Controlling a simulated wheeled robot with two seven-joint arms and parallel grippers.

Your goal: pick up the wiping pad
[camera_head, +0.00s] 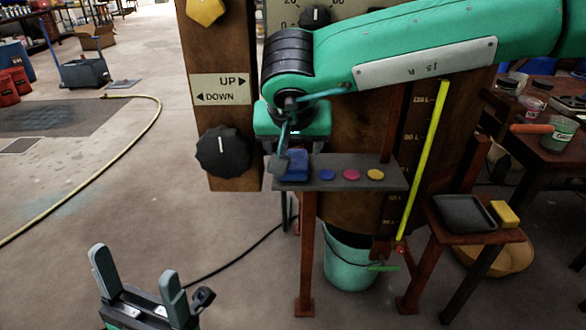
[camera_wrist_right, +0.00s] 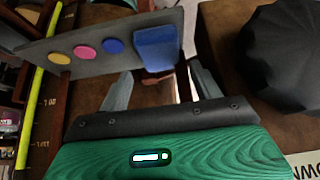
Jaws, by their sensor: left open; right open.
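A blue block-shaped pad (camera_head: 296,166), which looks like the wiping pad, rests at the left end of a narrow grey shelf (camera_head: 335,182). My right gripper (camera_head: 288,158) is open and points down at it; one finger shows just left of the pad. In the right wrist view the pad (camera_wrist_right: 157,47) lies between and just beyond the two open fingertips (camera_wrist_right: 159,74). Contact cannot be told. My left gripper (camera_head: 136,264) is open and empty, low at the left over the floor, far from the shelf.
Blue, pink (camera_head: 351,174) and yellow discs lie along the shelf right of the pad. A large black knob (camera_head: 222,151) is on the wooden post at left. A teal bucket (camera_head: 350,262) stands below. A small table holds a dark tray (camera_head: 464,214) and a yellow block (camera_head: 505,214).

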